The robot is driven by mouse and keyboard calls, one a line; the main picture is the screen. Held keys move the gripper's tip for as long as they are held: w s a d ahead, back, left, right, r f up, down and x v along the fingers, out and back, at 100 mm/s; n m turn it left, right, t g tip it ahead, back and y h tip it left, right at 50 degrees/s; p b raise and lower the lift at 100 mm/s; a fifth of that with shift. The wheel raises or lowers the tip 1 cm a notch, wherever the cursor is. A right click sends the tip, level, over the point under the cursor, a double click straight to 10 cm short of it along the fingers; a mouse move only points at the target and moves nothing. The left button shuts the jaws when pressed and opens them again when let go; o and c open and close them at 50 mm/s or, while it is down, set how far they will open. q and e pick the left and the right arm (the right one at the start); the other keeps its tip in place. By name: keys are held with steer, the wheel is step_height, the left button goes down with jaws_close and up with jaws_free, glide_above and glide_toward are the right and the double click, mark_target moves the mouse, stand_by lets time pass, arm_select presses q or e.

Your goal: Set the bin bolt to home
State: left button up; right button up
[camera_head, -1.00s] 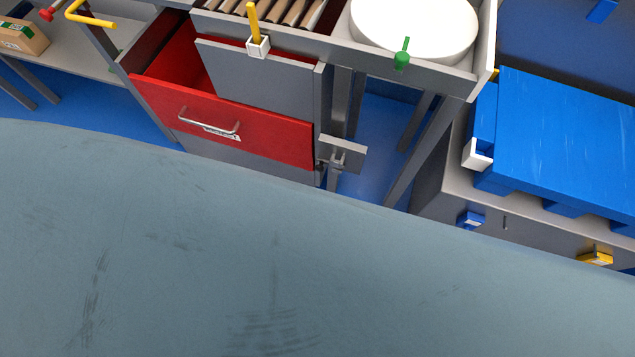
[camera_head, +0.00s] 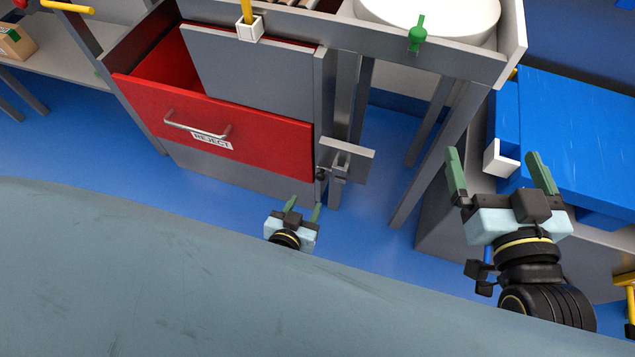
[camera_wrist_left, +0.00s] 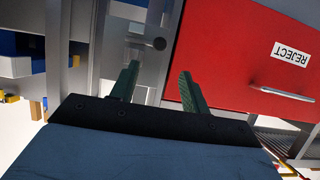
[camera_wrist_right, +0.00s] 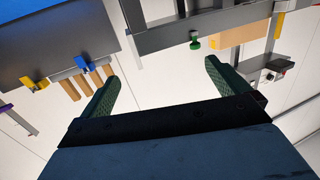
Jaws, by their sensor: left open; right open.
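The red bin (camera_head: 225,125), labelled REJECT, hangs partly out of the grey cabinet. A small grey bolt fitting with a flat plate (camera_head: 347,160) sits at the bin's right front edge, by the cabinet post; I take it for the bin bolt. In the left wrist view a dark round knob (camera_wrist_left: 160,44) shows just beyond the fingertips, beside the red bin front. My left gripper (camera_head: 303,207) is open and empty, below and left of the fitting, apart from it. My right gripper (camera_head: 498,168) is open and empty, in front of the blue-topped unit at the right.
A bench with a white round tub (camera_head: 430,18) stands above the bin; a green knob (camera_head: 417,36) and a yellow-handled lever (camera_head: 247,22) are on its front. A blue lid (camera_head: 580,130) covers the right unit. Blue floor shows below the fitting.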

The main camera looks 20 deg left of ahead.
arm_select(q)
steer(key=b, duration=0.2)
glide_toward(320, 179)
steer(key=w, duration=0.2)
steer(key=b+x, duration=0.1)
steer(key=x, duration=0.1)
steer(key=b+x, duration=0.1)
steer(key=x, duration=0.2)
steer(key=shift+s+a+f, duration=0.1)
steer(key=shift+s+f, duration=0.05)
steer(key=shift+f, duration=0.2)
steer(key=shift+w+f+b, duration=0.2)
steer(key=shift+w+b, duration=0.2)
steer(key=shift+w, duration=0.3)
arm_select(e)
steer(key=s+r+t+y, duration=0.3)
steer(key=s+r+t, duration=0.1)
steer(key=r+t, duration=0.6)
steer(key=shift+s+a+r, duration=0.15)
steer(key=shift+s+r, duration=0.05)
steer(key=shift+r, duration=0.1)
arm_select(q)
jaws_close()
